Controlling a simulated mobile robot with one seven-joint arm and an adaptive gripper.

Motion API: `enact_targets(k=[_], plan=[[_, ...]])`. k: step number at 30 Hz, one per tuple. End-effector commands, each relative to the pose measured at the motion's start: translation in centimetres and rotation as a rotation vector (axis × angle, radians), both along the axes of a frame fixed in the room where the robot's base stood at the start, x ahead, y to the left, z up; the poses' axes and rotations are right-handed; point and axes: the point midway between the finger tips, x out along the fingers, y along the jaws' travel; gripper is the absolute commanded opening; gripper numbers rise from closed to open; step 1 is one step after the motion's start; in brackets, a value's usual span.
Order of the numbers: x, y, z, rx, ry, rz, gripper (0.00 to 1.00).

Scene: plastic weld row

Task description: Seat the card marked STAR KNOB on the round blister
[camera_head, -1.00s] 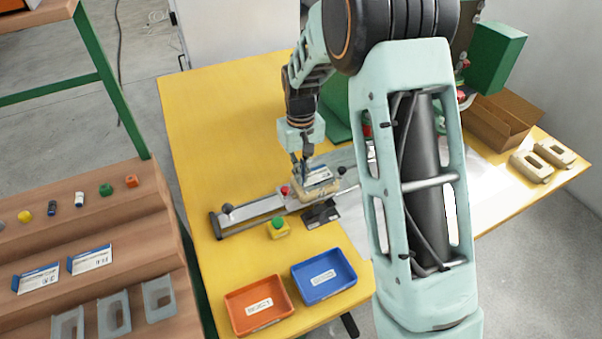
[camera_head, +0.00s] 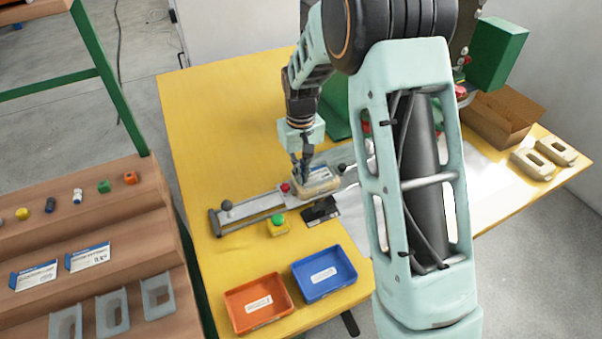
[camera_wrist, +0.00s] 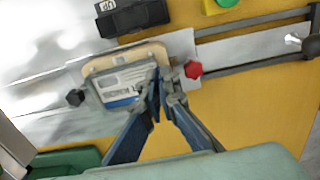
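A white card with a blue band (camera_wrist: 122,86) lies over the cream-rimmed nest (camera_wrist: 97,66) of the sliding fixture in the wrist view. Its print is too blurred to read. In the head view the card (camera_head: 320,177) is at the nest, below my gripper (camera_head: 304,178). In the wrist view the fingertips of my gripper (camera_wrist: 161,80) are close together at the card's right edge, and they look shut on it. The round blister is hidden under the card, and I cannot tell whether the card lies fully flat.
A red knob (camera_wrist: 193,69) and a dark knob (camera_wrist: 75,98) flank the nest. A green button (camera_head: 278,220) stands in front of the rail. Orange (camera_head: 235,318) and blue (camera_head: 329,292) trays sit at the front. Two more cards (camera_head: 88,257) lie on the left rack. The table's left rear is clear.

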Motion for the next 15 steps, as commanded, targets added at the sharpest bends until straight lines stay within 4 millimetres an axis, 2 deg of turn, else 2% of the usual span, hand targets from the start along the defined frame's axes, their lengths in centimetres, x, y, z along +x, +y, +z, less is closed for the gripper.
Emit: enact_targets(k=[6,12,15], plan=[[-0.01,0.00,-0.01,0.000,0.000,0.000,0.00],[-0.01,0.00,-0.01,0.000,0.000,0.000,0.22],[-0.01,0.00,-0.01,0.000,0.000,0.000,0.25]])
